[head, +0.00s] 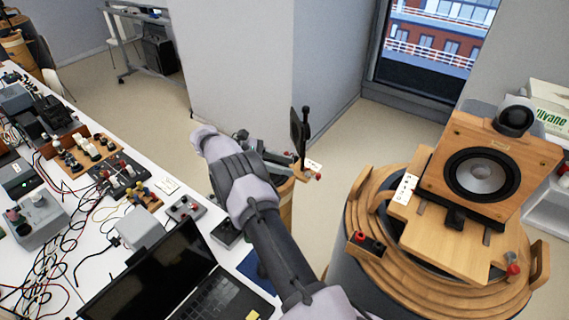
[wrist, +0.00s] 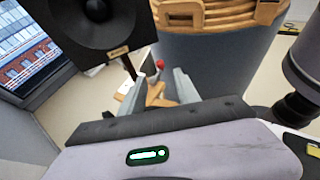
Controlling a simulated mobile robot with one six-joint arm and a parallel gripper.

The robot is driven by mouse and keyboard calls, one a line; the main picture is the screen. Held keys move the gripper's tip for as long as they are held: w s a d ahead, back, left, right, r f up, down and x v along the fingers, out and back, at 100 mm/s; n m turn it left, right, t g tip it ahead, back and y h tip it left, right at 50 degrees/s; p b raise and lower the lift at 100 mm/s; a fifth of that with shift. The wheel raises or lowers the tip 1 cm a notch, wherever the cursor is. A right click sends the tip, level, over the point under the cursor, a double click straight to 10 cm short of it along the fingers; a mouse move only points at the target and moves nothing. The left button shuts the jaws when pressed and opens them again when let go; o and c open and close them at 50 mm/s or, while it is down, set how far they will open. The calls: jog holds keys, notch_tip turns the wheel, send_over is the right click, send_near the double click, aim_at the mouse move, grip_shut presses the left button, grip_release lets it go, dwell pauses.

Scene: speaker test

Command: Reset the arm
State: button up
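My arm reaches up the middle of the head view. My gripper (head: 277,160) is at its far end, by a thin black upright panel (head: 297,131) on a small wooden base with a red knob. In the wrist view, the fingers of my gripper (wrist: 160,90) stand apart, with the wooden base and red knob (wrist: 160,64) showing between and beyond them. The panel appears there as a black speaker (wrist: 95,28) at upper left. I see nothing held between the fingers. Whether a finger touches the stand is unclear.
A large wooden speaker (head: 485,172) stands on a round, wood-topped pedestal (head: 375,285) at right. A white bench (head: 95,235) at left holds a laptop (head: 165,275), tangled cables and several instruments. Open floor (head: 130,85) lies beyond the bench, and a window (head: 430,45) is at the back.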

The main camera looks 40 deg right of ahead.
dwell(0.4)
jog(key=s+a+r+m+t+y+b, duration=0.3)
jog(key=s+a+r, duration=0.1)
jog(key=a+r, duration=0.3)
jog(key=s+a+r+m+t+y+b, duration=0.2)
jog(key=s+a+r+t+y, duration=0.15)
jog(key=a+r, duration=0.35)
jog(key=s+a+f+m+t+y+b, duration=0.1)
jog(key=s+a+m+t+y+b, duration=0.1)
jog(key=s+a, duration=0.7)
jog(key=s+a+f+m+t+y+b, duration=0.2)
jog(key=s+a+m+t+y, duration=0.2)
jog(key=s+a, duration=0.5)
jog(key=m+t, duration=0.2)
jog(key=m, duration=0.1)
jog(key=shift+s+a+f+m, duration=0.3)
jog(key=shift+s+a, duration=0.1)
